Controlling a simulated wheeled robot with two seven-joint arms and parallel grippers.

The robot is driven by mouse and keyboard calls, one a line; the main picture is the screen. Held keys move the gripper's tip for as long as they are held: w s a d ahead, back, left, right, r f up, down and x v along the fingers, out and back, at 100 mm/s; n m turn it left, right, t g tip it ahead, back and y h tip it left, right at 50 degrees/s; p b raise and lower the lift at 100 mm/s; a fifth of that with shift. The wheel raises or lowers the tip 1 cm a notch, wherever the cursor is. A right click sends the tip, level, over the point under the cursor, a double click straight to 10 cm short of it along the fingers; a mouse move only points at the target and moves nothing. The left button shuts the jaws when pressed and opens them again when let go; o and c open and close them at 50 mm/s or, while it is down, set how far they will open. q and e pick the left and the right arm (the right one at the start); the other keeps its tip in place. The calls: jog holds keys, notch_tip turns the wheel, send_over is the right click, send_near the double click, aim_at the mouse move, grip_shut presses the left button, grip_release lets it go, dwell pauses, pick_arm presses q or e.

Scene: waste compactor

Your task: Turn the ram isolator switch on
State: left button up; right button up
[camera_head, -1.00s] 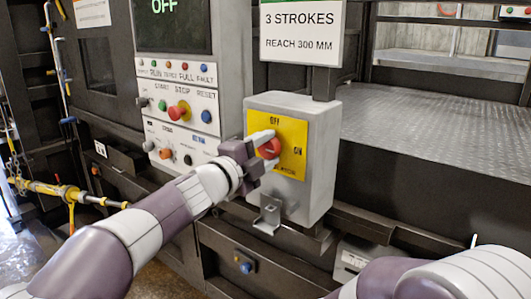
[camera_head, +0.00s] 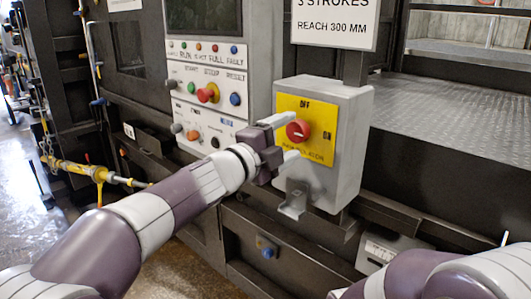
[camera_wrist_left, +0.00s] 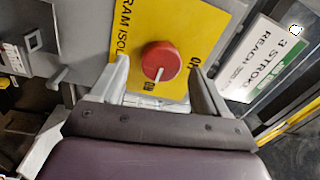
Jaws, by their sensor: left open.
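The ram isolator switch is a round red knob (camera_head: 298,131) on a yellow plate (camera_head: 318,108), on the front of a grey box (camera_head: 348,135). The plate reads OFF at the top and ON at the right. My left gripper (camera_head: 283,140) is open just in front of the knob, one finger above its level and one below. In the left wrist view the knob (camera_wrist_left: 160,60) shows between the spread fingers, apart from both. Its white mark points down in that picture, toward what looks like the ON label. My right gripper is out of view.
A control panel (camera_head: 207,95) with several buttons stands left of the box. A metal bracket (camera_head: 294,198) juts out below the box. A sign (camera_head: 334,20) hangs above it. My right arm shows at the lower right.

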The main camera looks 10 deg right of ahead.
pick_arm(q)
jog(key=b+v, duration=0.1)
jog(key=v, duration=0.9)
jog(key=shift+b, duration=0.3)
jog(key=a+f+n+g+y+p, duration=0.1)
jog(key=a+f+n+y, duration=0.5)
jog(key=a+f+n, duration=0.4)
jog(key=a+f+n+y+p, duration=0.1)
jog(key=a+f+n+y, duration=0.6)
jog(key=f, duration=0.4)
jog(key=s+a+f+n+g+p, duration=0.2)
jog(key=s+a+f+n+g, duration=0.2)
jog(key=s, duration=0.5)
jog(key=s+a+f+n+g+y+p, duration=0.1)
jog(key=s+a+f+n+g+p, duration=0.1)
jog(key=s+f+n+g, duration=0.3)
jog(key=s+a+f, duration=0.1)
jog(key=s+f, duration=0.1)
jog(key=s, duration=0.2)
jog(key=shift+s+a+n+y, duration=0.3)
jog(key=shift+s+a, duration=0.1)
